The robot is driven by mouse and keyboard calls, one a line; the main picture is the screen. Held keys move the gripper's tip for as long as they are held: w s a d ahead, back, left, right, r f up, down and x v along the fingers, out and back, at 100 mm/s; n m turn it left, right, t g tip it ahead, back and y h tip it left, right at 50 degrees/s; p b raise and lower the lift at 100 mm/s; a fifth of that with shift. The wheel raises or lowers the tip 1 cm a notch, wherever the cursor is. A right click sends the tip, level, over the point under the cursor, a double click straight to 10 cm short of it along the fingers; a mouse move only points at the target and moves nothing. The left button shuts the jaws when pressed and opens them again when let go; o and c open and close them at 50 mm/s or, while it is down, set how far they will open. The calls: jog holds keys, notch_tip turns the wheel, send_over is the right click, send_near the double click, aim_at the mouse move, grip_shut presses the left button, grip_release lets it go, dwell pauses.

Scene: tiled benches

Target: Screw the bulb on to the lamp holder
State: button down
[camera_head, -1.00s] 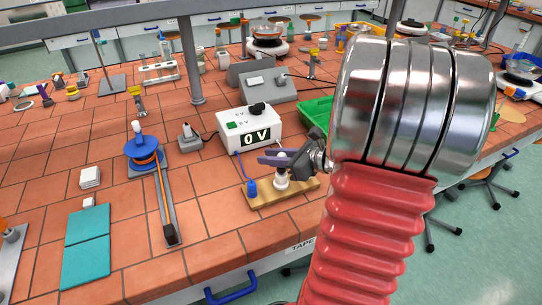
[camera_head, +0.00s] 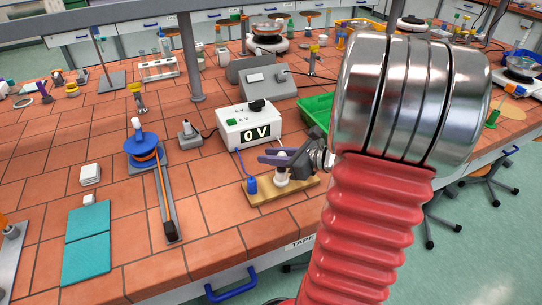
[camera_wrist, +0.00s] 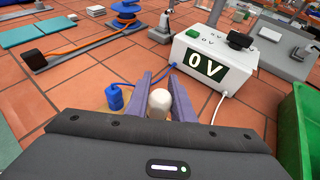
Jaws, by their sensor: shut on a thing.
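The white bulb (camera_wrist: 159,102) shows between the purple fingers of my gripper (camera_wrist: 160,95) in the wrist view. In the head view my gripper (camera_head: 284,160) is shut on the bulb (camera_head: 282,175), which stands upright over the lamp holder's wooden board (camera_head: 262,195). The socket under the bulb is mostly hidden, so I cannot tell how far the bulb sits in it. A blue plug (camera_head: 252,186) stands on the board left of the bulb; it also shows in the wrist view (camera_wrist: 115,97).
A white power supply (camera_head: 248,125) reading 0 V stands just behind the holder, with a blue cable to the plug. A green tray (camera_wrist: 296,130) is close on the right. Teal mats (camera_head: 87,243) and a blue spool stand (camera_head: 142,148) are left. The tiles in front are clear.

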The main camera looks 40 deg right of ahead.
jog(key=shift+f, duration=0.1)
dwell(0.5)
jog(key=shift+h, duration=0.3)
jog(key=shift+d+m+h, duration=0.25)
jog(key=shift+m+h, duration=0.5)
jog(key=shift+h, duration=0.05)
jog(key=shift+d+m+h, duration=0.2)
jog(key=shift+m+h, duration=0.6)
jog(key=shift+d+m+h, duration=0.25)
jog(key=shift+m+h, duration=0.5)
jog(key=shift+h, duration=0.05)
jog(key=c, duration=1.5)
grip_release()
jog(key=shift+o, duration=0.8)
jog(key=o, duration=0.4)
jog(key=shift+c, duration=0.2)
